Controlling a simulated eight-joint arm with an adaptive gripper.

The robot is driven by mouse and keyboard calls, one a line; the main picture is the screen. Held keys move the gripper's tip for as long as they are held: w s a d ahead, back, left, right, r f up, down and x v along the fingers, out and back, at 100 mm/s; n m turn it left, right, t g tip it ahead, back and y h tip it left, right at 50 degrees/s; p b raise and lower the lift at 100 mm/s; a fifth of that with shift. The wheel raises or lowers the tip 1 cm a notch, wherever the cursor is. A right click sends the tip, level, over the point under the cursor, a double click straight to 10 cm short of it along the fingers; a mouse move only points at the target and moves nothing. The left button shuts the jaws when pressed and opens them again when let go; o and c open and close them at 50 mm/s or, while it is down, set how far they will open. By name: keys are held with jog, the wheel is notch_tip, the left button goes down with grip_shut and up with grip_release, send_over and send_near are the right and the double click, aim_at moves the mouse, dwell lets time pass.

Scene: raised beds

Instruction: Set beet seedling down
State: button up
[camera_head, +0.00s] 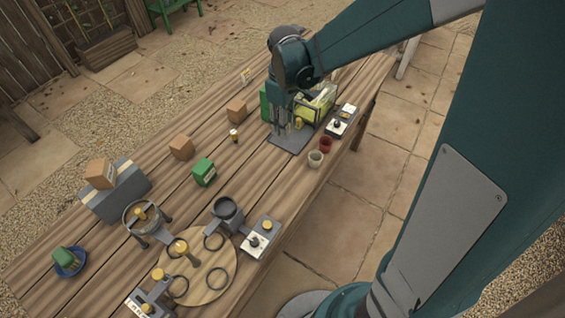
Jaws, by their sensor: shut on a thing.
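My gripper (281,130) points down over a dark grey flat plate (290,141) near the far right part of the wooden table. Its fingers are shut, and the thing between them is too small and hidden to make out. I take it to be the beet seedling, but its look cannot be told. I cannot tell whether it touches the plate. A small yellow piece (298,123) shows just right of the fingers. A green block (264,103) stands just left of the gripper, and a yellow-green crate (318,103) is behind it to the right.
Brown cubes (182,148), a green cube (204,172) and a small yellow-topped jar (234,135) stand mid-table. A round board (203,278) with rings fills the near end. Bare wood lies between them.

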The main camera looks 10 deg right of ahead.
notch_tip(320, 180, down, 6)
jog(key=shift+f, duration=0.2)
jog(key=shift+f, duration=0.1)
dwell(0.4)
jog(key=shift+f+b, duration=0.45)
jog(key=shift+f, duration=2.35)
jog(key=shift+f+b, duration=0.3)
jog(key=shift+f, duration=1.75)
jog(key=shift+f, duration=0.2)
jog(key=o, duration=0.9)
